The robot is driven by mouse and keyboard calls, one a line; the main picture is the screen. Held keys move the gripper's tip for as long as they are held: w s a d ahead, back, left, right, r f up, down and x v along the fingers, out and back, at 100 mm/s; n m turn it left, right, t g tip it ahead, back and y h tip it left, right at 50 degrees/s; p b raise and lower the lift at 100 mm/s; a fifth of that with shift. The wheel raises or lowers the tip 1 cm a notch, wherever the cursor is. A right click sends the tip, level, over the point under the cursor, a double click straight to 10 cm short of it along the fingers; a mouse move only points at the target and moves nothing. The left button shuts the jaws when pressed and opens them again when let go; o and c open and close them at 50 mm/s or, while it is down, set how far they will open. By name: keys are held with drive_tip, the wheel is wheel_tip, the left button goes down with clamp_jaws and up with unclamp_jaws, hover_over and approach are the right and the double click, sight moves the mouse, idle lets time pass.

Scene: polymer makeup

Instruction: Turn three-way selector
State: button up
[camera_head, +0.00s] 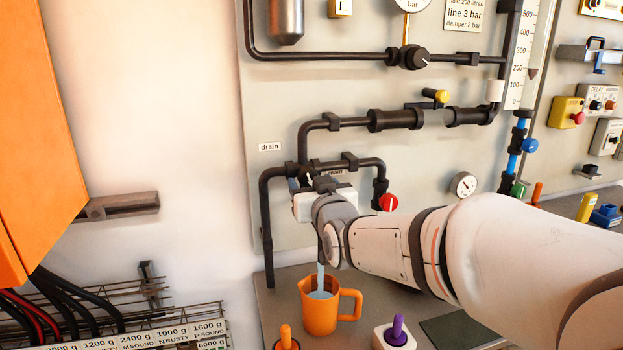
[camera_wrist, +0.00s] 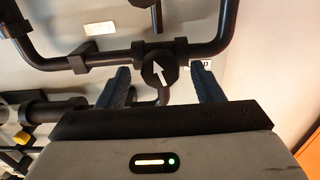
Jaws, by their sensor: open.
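The three-way selector, a dark knob with a white arrow, shows in the wrist view (camera_wrist: 153,77) at a pipe junction. Its arrow points up and slightly left in that picture. My gripper (camera_wrist: 160,72) is open, with one blue finger on each side of the knob; a gap shows on both sides, and I cannot tell the depth. In the head view my gripper (camera_head: 309,186) is at the junction between the drain and main pipes and hides most of the selector. A drain label (camera_head: 269,147) is left of it.
A pale stream falls into an orange jug (camera_head: 318,312) below my wrist. Pegs in orange and purple (camera_head: 397,329) stand near it. A red knob (camera_head: 388,202) and a gauge (camera_head: 463,185) are right of my gripper. An orange cabinet (camera_head: 35,130) stands at left.

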drive_tip(key=shift+x, duration=0.8)
drive_tip(key=shift+c, duration=0.2)
drive_tip(key=c, duration=0.9)
